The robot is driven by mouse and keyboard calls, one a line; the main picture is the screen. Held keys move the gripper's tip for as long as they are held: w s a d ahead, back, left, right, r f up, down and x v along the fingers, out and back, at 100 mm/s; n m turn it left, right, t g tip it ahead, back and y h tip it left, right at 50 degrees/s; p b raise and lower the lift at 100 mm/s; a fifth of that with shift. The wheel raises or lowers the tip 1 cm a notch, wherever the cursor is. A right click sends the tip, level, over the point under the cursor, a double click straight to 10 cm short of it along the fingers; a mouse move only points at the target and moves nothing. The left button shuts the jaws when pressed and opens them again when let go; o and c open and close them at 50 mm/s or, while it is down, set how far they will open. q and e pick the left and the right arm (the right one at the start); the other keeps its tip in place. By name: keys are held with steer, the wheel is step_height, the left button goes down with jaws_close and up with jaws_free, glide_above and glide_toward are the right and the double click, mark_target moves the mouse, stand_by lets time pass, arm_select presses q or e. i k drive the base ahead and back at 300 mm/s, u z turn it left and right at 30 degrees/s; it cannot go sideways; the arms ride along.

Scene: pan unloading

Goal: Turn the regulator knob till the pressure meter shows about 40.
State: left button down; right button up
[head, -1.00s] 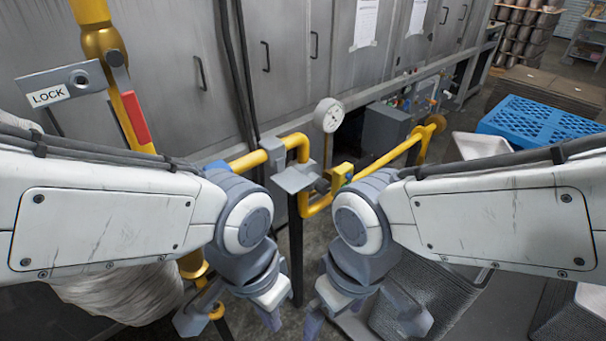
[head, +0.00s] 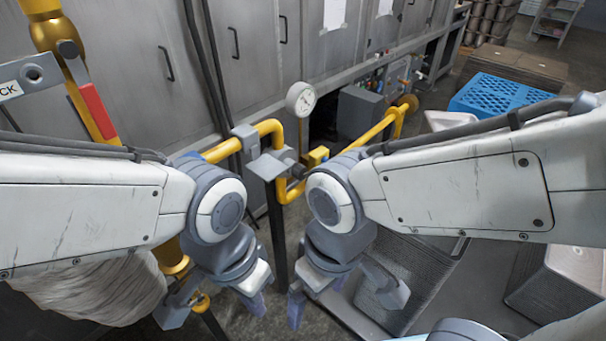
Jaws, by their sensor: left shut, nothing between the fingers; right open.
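The round white pressure meter (head: 301,99) stands on the yellow pipe in the middle of the head view; its dial is too small to read. Below it a grey regulator block (head: 266,166) sits at the pipe, with a small dark knob (head: 289,163) at its right side. My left gripper (head: 257,298) is shut and empty, pointing down, below and nearer than the block. My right gripper (head: 316,295) is open and empty, also pointing down, to the right of the left one. Both are apart from the knob.
Yellow pipe (head: 372,135) runs right from the regulator. A grey cabinet wall (head: 130,80) stands behind. At the left is a yellow pipe with a red lever (head: 98,110). A blue crate (head: 500,93) and metal mesh trays (head: 425,262) lie to the right.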

mark_target(299, 172)
steer(key=k, duration=1.3)
steer(key=z, duration=0.65)
steer(key=i, duration=1.45)
steer(key=u, duration=0.35)
